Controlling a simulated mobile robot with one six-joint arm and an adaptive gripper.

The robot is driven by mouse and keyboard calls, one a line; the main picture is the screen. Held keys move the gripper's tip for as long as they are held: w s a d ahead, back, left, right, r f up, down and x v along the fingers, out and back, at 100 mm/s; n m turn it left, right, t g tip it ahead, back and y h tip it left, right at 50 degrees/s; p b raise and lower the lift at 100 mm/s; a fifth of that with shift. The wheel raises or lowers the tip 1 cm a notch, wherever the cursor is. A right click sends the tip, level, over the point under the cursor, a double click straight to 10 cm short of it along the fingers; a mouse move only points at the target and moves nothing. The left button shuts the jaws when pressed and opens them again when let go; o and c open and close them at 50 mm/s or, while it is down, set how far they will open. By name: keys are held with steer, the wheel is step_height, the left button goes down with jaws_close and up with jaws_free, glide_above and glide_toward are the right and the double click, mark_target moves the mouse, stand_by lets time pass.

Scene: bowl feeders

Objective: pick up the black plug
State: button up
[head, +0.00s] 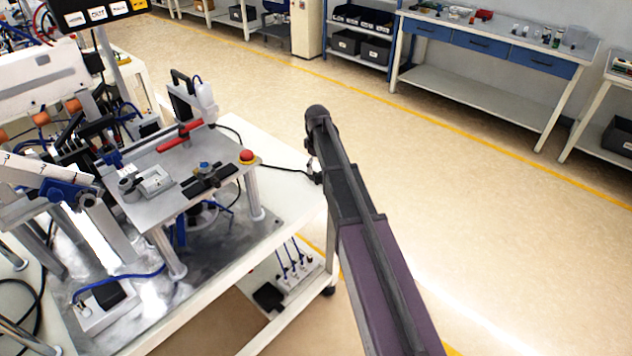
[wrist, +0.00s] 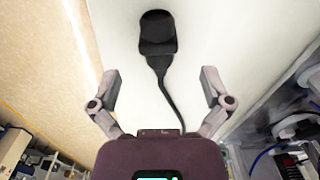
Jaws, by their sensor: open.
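The black plug (wrist: 157,34) lies on a white surface in the upper middle of the wrist view, with its black cable (wrist: 165,90) running down between my fingers. My gripper (wrist: 159,75) is open and empty. Its two fingers stand apart on either side of the cable, below the plug in the picture. In the head view my gripper (head: 314,168) is small and partly hidden at the right edge of the white table. The cable (head: 275,167) reaches toward it there, but I cannot make out the plug in that view.
The feeder machine's raised metal plate (head: 190,165), with a red emergency button (head: 247,156), stands left of my gripper on the white table (head: 290,150). A lower shelf holds a power strip (head: 298,268). Open floor (head: 480,190) lies to the right, with workbenches (head: 490,50) beyond.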

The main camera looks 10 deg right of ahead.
mark_target(316, 173)
steer(key=shift+f, duration=0.2)
stand_by(0.3)
steer(key=shift+w+a+f+b, duration=0.1)
steer(key=shift+f+b, duration=1.15)
steer(key=shift+b, duration=0.05)
steer(key=shift+w+a+f+b, duration=0.1)
steer(key=shift+f+b, duration=1.1)
steer(key=shift+b, duration=0.1)
jaws_close()
